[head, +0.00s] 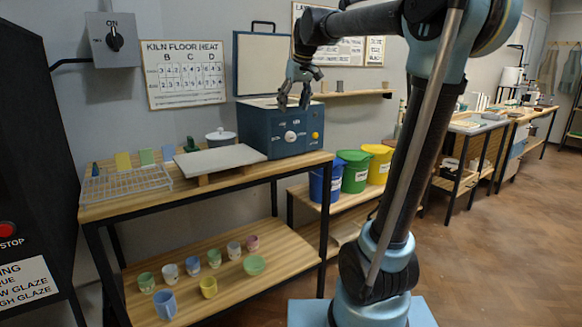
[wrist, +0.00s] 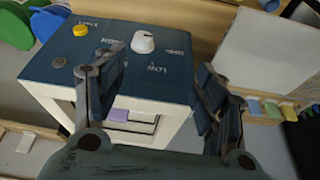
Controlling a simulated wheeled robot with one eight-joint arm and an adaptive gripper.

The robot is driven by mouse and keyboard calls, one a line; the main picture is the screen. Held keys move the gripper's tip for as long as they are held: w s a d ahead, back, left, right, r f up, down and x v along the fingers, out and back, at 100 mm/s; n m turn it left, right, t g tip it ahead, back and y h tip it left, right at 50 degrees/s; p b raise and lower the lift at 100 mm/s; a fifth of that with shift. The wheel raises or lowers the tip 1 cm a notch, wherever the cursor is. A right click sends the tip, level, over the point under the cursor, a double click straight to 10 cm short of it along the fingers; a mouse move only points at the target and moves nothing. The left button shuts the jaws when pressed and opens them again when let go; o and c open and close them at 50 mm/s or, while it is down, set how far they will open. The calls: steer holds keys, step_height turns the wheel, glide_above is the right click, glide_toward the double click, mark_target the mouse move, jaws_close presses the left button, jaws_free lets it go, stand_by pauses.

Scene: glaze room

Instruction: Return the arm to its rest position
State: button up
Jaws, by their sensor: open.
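My arm reaches up and across the head view. My gripper (head: 293,104) hangs at its end, fingers pointing down, over the open blue kiln (head: 288,146). In the wrist view my gripper (wrist: 157,68) has its two fingers well apart with nothing between them. The kiln (wrist: 64,88) shows upside down there, with a white knob (wrist: 143,41) and a yellow button (wrist: 81,30). A small lilac piece (wrist: 118,113) shows in its pale interior. Whether the fingertips are inside the kiln's opening or just above it is hard to tell.
The kiln stands on a wooden table (head: 125,207) with its lid (head: 262,63) raised behind. A pale board (head: 220,159) and wire rack (head: 125,184) are left of it. Cups stand on the lower shelf. Blue, green and yellow buckets (head: 377,163) are right. Floor at right is clear.

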steer(key=s+d+f+m, duration=0.2)
steer(key=s+d+f, duration=0.4)
steer(key=s+f, duration=0.5)
steer(key=s+d+f+m+g+h, duration=0.1)
steer(key=s+d+f+m, duration=0.1)
steer(key=s+d+f, duration=0.4)
steer(key=s+d+f+m+h, duration=0.1)
steer(key=s+d+f, duration=0.5)
steer(key=s+f, duration=1)
steer(key=shift+f+m, duration=0.4)
steer(key=shift+f, duration=0.1)
steer(key=shift+w+f, duration=0.2)
steer(key=shift+w, duration=0.3)
